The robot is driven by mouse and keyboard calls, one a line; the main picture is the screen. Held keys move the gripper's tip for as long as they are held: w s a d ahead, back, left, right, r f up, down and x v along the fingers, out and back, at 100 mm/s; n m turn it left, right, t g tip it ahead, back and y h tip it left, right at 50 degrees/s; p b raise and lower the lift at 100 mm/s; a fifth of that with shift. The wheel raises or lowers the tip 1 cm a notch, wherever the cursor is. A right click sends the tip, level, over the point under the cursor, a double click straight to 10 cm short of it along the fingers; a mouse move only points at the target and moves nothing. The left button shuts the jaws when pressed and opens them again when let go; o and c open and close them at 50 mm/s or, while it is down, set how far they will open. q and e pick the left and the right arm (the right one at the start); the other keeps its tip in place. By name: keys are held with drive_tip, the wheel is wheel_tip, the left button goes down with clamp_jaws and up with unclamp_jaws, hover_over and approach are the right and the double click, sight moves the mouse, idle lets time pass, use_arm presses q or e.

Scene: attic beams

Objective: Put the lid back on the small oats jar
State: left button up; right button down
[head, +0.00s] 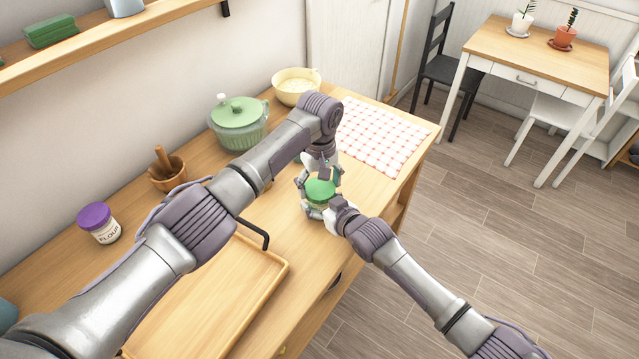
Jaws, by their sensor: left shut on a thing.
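A round green lid (320,190) shows near the front edge of the wooden counter (282,208). My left gripper (320,182) reaches down over it from above, with its fingers at the lid's sides, shut on it. My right gripper (324,209) comes in from the lower right, just below and in front of the lid. Its fingers are mostly hidden, so I cannot tell whether it is open or shut. The small oats jar cannot be made out clearly among the grippers, and I cannot tell whether the lid touches it.
A flour jar with a purple lid (98,222), a mortar with pestle (167,172), a green pot (239,122) and a yellow bowl (296,86) stand along the wall. A wooden tray (262,283) lies at the front. A checked cloth (383,137) covers the far end.

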use_arm(q)
drive_tip(key=m, duration=1.2)
drive_tip(key=o, duration=1.2)
drive_tip(key=shift+r, duration=2.25)
drive_tip(key=r+n, duration=0.1)
drive_tip(key=n, duration=0.2)
drive_tip(key=shift+w+r+n, duration=0.1)
drive_tip(key=shift+r+n, duration=0.25)
drive_tip(key=shift+n, duration=0.05)
drive_tip(key=n, duration=0.1)
drive_tip(key=r+n, duration=0.1)
drive_tip(key=n, duration=0.3)
drive_tip(key=shift+r, duration=0.4)
